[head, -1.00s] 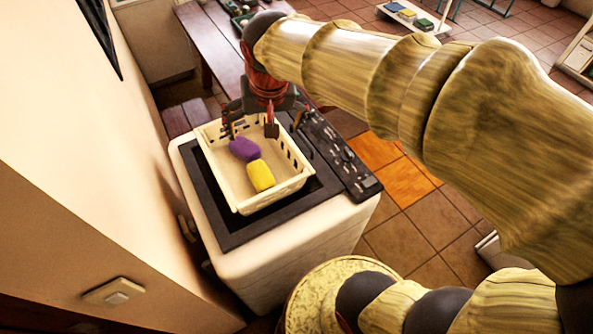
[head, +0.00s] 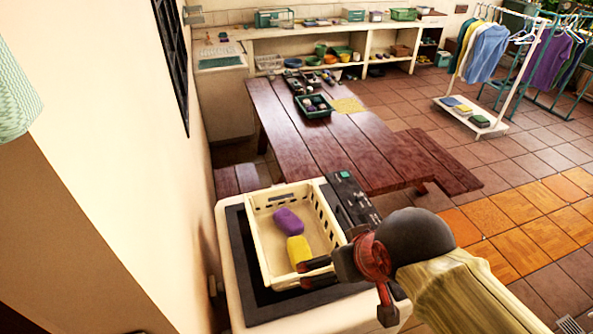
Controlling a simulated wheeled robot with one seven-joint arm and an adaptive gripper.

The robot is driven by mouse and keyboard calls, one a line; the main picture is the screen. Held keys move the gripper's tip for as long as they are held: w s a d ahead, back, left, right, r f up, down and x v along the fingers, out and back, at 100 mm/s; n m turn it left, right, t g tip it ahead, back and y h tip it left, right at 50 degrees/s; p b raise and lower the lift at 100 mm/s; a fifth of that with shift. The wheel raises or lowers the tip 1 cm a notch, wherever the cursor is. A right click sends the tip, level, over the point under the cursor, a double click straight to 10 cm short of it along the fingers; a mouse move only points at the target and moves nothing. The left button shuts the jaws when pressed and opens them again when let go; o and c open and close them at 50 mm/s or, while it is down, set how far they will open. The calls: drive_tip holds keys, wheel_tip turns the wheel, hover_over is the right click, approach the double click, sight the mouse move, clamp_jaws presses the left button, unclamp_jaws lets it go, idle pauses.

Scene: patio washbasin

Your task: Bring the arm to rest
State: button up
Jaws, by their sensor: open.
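My gripper (head: 318,272) is at the lower middle of the head view, at the near right corner of a cream basket. Its fingers are apart with nothing seen between them. The basket (head: 258,262) stands on the dark top of a white appliance and holds a purple item (head: 288,221) and a yellow item (head: 299,250). My arm (head: 455,290) reaches in from the lower right. Whether the gripper touches the basket rim, I cannot tell.
A wooden table (head: 345,150) with a green tray (head: 318,113) stands beyond the appliance (head: 228,285). A wall (head: 130,150) rises close on the left. A clothes rack (head: 500,75) stands at the far right. Open tiled floor (head: 520,190) lies to the right.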

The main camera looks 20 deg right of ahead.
wheel_tip(320, 180, down, 14)
drive_tip(key=b, duration=1.3)
drive_tip(key=shift+b, duration=0.3)
